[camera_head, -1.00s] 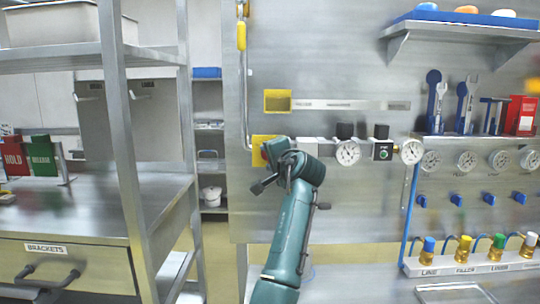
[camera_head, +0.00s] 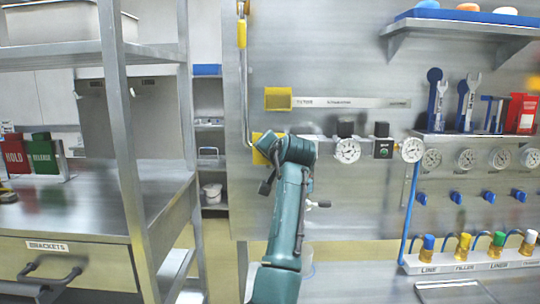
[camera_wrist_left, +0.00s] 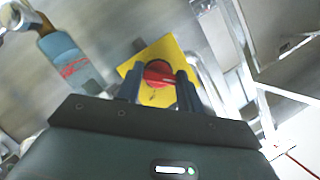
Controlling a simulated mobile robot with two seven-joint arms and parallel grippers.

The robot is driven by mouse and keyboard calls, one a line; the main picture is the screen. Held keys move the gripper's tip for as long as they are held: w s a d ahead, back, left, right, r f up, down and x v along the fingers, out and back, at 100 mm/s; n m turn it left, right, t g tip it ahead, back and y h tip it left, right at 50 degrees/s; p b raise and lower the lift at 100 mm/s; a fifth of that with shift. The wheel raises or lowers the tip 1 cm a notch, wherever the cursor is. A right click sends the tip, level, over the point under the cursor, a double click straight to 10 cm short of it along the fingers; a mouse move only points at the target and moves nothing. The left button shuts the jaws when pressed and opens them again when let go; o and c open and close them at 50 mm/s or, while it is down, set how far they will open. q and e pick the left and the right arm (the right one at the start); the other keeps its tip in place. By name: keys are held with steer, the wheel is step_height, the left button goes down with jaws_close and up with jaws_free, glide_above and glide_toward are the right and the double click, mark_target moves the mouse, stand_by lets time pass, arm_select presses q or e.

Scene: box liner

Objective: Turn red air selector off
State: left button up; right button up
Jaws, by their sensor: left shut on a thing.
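The red air selector (camera_wrist_left: 158,73) is a red knob on a square yellow plate (camera_wrist_left: 153,52) in the left wrist view. My left gripper (camera_wrist_left: 158,88) has one dark finger on each side of the knob and is shut on it. In the head view the yellow plate (camera_head: 259,157) shows at the left of the row of gauges on the steel panel. My left gripper (camera_head: 268,148) is against this plate there, and its wrist hides the knob. My right gripper is not in view.
A yellow-handled pipe (camera_head: 242,35) runs down the panel above the plate. Gauges, including one just right of my wrist (camera_head: 347,150), line the panel. A metal shelf rack (camera_head: 122,140) stands at left. A HOLD sign (camera_head: 14,155) and RELEASE sign stand on its bench.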

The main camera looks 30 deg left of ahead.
arm_select(q)
steer(key=o, duration=1)
steer(key=shift+d, duration=0.1)
steer(key=b+v, duration=0.3)
steer(key=v, duration=1)
